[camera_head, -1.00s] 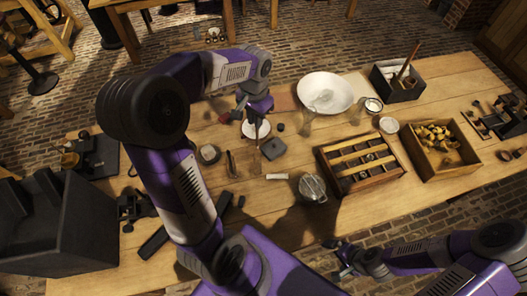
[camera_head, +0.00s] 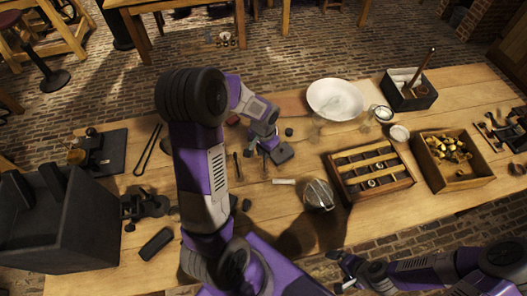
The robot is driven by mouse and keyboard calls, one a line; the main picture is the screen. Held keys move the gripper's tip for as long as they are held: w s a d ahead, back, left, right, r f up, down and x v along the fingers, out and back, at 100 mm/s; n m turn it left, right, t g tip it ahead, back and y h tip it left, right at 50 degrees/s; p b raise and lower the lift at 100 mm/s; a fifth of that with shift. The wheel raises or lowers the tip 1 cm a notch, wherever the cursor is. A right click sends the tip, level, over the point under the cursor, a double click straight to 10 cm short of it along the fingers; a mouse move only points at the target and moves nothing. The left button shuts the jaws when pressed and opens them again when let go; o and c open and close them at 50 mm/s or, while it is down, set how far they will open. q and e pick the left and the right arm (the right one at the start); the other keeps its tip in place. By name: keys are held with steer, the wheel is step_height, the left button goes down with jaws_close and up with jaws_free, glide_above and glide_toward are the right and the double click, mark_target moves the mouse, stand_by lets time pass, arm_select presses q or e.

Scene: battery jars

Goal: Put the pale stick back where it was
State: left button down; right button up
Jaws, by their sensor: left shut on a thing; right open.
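My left gripper (camera_head: 264,143) is shut, pointing down over the middle of the table. A thin stick (camera_head: 265,166) shows below its fingers, apparently held upright; its colour and its tip are too small to tell surely. A short pale bar (camera_head: 284,181) lies flat on the table just in front of that gripper, apart from it. A dark block (camera_head: 282,154) sits close to the right of the gripper. My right gripper (camera_head: 343,268) is open and empty, low at the table's front edge.
A divided wooden box (camera_head: 345,160), a lidded metal pot (camera_head: 319,194), a white bowl (camera_head: 335,99) and a crate of yellowish pieces (camera_head: 420,150) stand to the right. Black tongs (camera_head: 147,150) lie left. A slim dark rod (camera_head: 237,166) is nearby.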

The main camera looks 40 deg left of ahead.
arm_select(q)
steer(key=c, duration=1.6)
jaws_free()
steer(key=shift+f, duration=0.15)
steer(key=o, duration=0.5)
steer(key=shift+r, duration=0.2)
steer(key=shift+r, duration=0.35)
step_height(320, 180, up, 11)
steer(key=shift+r+p, duration=0.2)
steer(key=shift+p, duration=0.55)
steer(key=shift+s+f, duration=0.1)
